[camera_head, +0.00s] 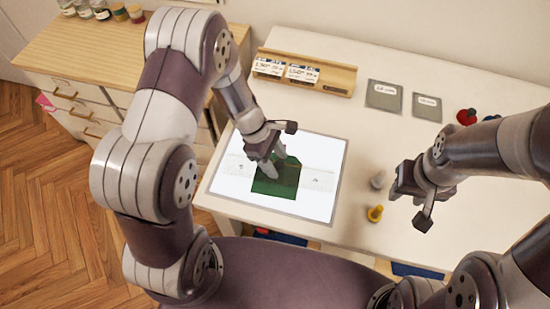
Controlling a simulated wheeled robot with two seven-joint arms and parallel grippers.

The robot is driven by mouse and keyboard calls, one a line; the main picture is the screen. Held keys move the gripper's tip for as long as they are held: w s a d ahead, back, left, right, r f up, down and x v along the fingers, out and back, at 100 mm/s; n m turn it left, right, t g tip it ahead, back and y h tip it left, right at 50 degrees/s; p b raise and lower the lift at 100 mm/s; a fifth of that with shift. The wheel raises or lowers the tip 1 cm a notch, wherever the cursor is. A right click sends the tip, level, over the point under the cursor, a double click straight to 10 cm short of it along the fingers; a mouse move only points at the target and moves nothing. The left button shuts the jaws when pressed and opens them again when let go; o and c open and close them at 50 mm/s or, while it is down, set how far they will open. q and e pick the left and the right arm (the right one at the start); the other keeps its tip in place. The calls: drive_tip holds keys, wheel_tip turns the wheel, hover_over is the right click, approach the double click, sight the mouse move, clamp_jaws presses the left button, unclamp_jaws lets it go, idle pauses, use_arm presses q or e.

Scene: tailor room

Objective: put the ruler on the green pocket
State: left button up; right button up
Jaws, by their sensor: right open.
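The green pocket (285,184) lies on a bright white panel (230,198) on the white table. A pale, faintly marked strip (318,178) shows on both sides of the pocket; it may be a clear ruler, but I cannot tell for sure, nor whether it passes over or under the pocket. My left gripper (266,170) points down at the pocket's upper left part and covers some of it. I cannot tell whether its fingers are apart or hold anything. My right gripper (398,194) is open and empty, over the table right of the panel.
A grey spool (378,180) and a yellow spool (375,213) stand between the panel and my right gripper. A wooden holder with cards (335,78) and two grey squares (384,95) lie at the back. Red and blue items (466,117) are at the right. A wooden-topped cabinet (90,50) stands left.

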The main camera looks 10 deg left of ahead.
use_arm(q)
drive_tip(key=shift+r, duration=0.3)
drive_tip(key=s+v, duration=0.1)
drive_tip(key=v, duration=1.1)
drive_tip(key=s+a+r+m+t+y, duration=0.2)
drive_tip(key=s+m, duration=0.6)
drive_tip(key=m, duration=0.8)
drive_tip(key=y, duration=0.2)
drive_tip(key=shift+s+a+y, duration=0.2)
drive_tip(key=shift+y, duration=0.2)
